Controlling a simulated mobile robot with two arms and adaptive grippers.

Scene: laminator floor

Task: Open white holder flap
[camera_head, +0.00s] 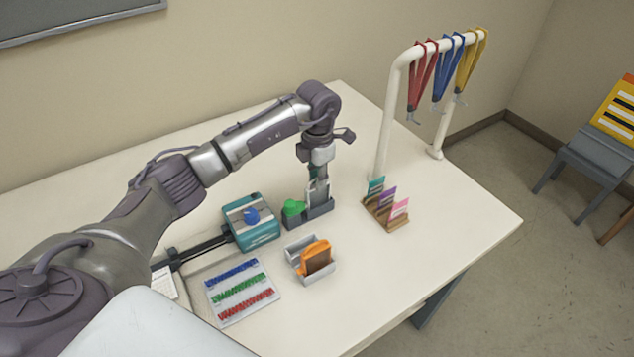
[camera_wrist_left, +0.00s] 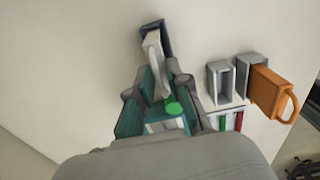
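The white holder (camera_head: 318,192) stands in a dark grey tray (camera_head: 322,209) near the middle of the table, beside a round green piece (camera_head: 292,207). My left gripper (camera_head: 317,178) points down directly over the holder. In the left wrist view its two fingers (camera_wrist_left: 160,88) are apart, with the white holder (camera_wrist_left: 153,50) showing between and beyond them. Whether a finger touches the holder I cannot tell. The flap cannot be made out separately. The green piece (camera_wrist_left: 173,107) shows close to the fingers. My right gripper is in neither view.
A teal machine (camera_head: 255,235) stands left of the tray. A grey rack (camera_head: 318,280) with an orange piece (camera_head: 314,256), and a panel of coloured clips (camera_head: 240,290), lie in front. A wooden card stand (camera_head: 387,215) and white lanyard rail (camera_head: 388,120) are right. The right table edge is clear.

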